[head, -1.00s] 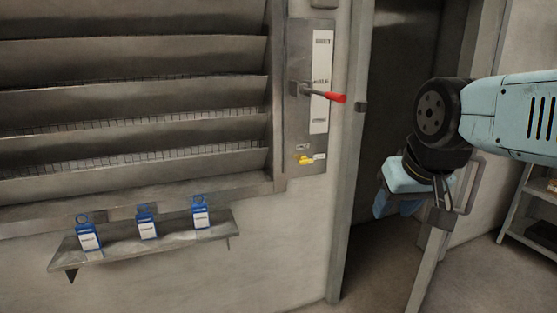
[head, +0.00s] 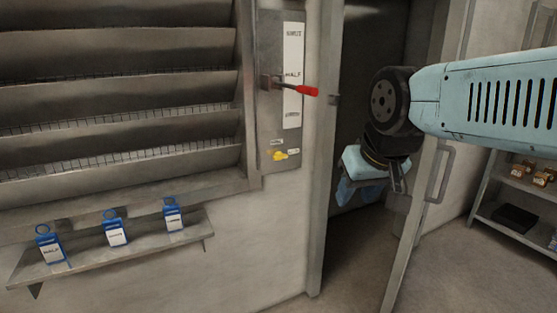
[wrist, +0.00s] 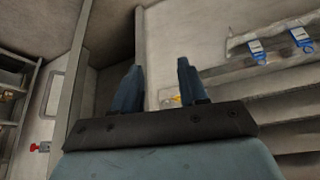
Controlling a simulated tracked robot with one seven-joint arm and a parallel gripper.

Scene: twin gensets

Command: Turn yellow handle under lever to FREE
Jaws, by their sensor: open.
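The yellow handle (head: 279,155) sits low on a grey wall plate (head: 266,110), below the lever. Small labels are beside it, too small to read. The lever with a red grip (head: 306,90) sticks out to the right at the HALF mark. My gripper (head: 372,190) hangs in front of the doorway, right of the plate and apart from it. In the wrist view my gripper (wrist: 158,82) is open with nothing between its two blue fingers. A bit of the yellow handle (wrist: 173,100) shows between and beyond the fingers, partly hidden.
A louvre (head: 120,90) fills the wall at left. Below it a small shelf (head: 120,258) bears blue tags (head: 115,228). An open door (head: 425,200) with a pull handle stands right of the doorway. A storage rack (head: 515,200) is at far right.

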